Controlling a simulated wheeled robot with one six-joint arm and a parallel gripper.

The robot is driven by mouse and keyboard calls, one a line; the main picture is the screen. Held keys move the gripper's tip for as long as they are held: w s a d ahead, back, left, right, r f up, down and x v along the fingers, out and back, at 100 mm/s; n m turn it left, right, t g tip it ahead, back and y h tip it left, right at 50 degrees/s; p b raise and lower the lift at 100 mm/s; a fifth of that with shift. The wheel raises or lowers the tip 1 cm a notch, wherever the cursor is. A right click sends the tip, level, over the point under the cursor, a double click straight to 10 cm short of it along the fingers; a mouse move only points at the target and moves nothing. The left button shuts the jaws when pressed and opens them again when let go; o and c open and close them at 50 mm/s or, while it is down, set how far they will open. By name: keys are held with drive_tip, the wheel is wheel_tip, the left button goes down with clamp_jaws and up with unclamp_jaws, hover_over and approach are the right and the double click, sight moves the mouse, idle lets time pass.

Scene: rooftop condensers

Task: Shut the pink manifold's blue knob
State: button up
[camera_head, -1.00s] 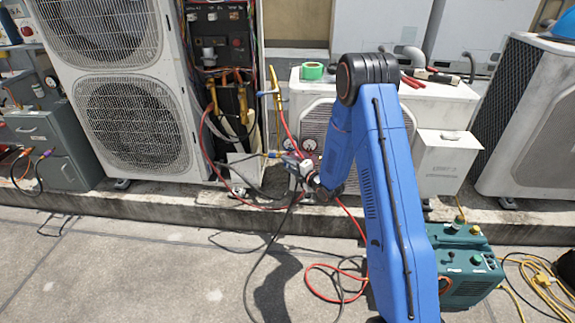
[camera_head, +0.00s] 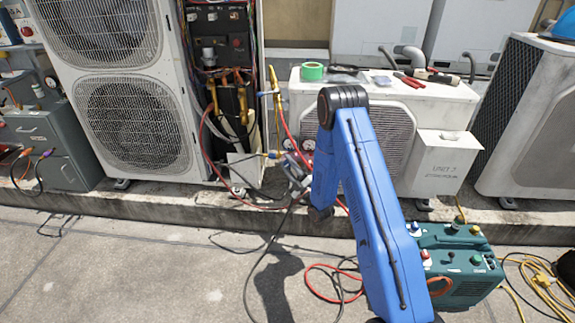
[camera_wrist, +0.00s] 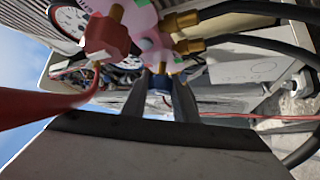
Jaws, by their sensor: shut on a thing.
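The pink manifold (camera_wrist: 140,22) fills the top middle of the wrist view, with a round gauge (camera_wrist: 70,20) at its left and brass fittings (camera_wrist: 182,21) at its right. The blue knob (camera_wrist: 160,82) shows under the manifold, between my fingertips. My gripper (camera_wrist: 161,88) is shut on the blue knob; the fingers partly cover it, so its turn cannot be told. In the head view, my gripper (camera_head: 296,172) is small, beside the white condenser with the gauges (camera_head: 308,144), and the arm hides much of the manifold.
A thick red hose (camera_wrist: 45,100) crosses the left of the wrist view; black hoses (camera_wrist: 255,9) run off to the right. Red and black hoses (camera_head: 335,285) lie on the ground near a green machine (camera_head: 465,265). A tall condenser (camera_head: 120,90) stands left.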

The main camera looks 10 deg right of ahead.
drive_tip(key=shift+f+m+t, duration=0.1)
drive_tip(key=shift+m+t, duration=0.2)
drive_tip(key=shift+m, duration=0.3)
drive_tip(key=o, duration=1)
drive_tip(key=shift+o, duration=0.2)
